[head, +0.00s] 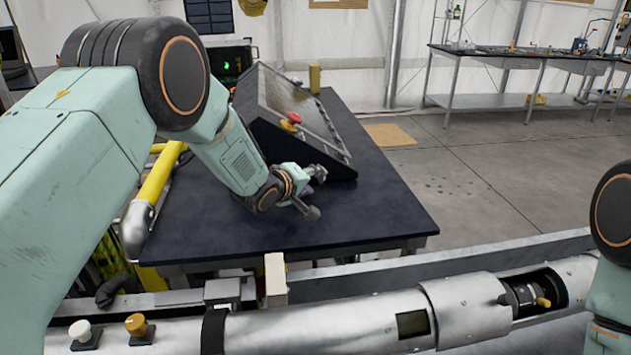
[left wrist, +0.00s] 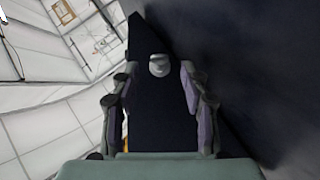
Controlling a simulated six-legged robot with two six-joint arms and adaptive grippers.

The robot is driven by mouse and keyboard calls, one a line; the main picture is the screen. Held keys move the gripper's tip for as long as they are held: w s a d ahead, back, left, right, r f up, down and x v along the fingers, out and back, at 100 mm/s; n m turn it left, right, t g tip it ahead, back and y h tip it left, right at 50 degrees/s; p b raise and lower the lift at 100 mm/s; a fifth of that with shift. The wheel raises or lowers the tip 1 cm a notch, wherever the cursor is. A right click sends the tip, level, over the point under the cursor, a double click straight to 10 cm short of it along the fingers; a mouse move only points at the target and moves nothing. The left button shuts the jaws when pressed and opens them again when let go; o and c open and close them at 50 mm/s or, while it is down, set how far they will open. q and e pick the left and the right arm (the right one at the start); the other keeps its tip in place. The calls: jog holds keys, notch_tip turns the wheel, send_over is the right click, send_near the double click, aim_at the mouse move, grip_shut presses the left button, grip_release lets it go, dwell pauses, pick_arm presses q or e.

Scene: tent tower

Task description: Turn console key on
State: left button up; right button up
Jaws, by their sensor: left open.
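The console (head: 262,104) is a dark box with a sloped panel on the dark table, and a red knob on a yellow base (head: 291,121) sits on its panel. My left gripper (head: 313,191) is at the near end of the console, low over the table. In the left wrist view its two fingers (left wrist: 157,85) are spread apart. A small silver key-like piece (left wrist: 158,65) shows on the dark console face ahead, between the fingers and seemingly not touched. In the head view this piece is hidden by the gripper. My right gripper is out of view; only part of that arm shows.
The dark table (head: 385,205) has bare room right of the gripper. A yellow cylinder (head: 314,78) stands behind the console. A metal pipe assembly (head: 350,325) with knobs runs across the front. A workbench (head: 520,55) stands far back right.

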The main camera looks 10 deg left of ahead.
aim_at(321, 178)
pick_arm(q)
jog(key=shift+x, duration=1.45)
jog(key=shift+a, duration=0.1)
jog(key=shift+r, duration=0.1)
jog(key=shift+c, duration=1.3)
grip_shut()
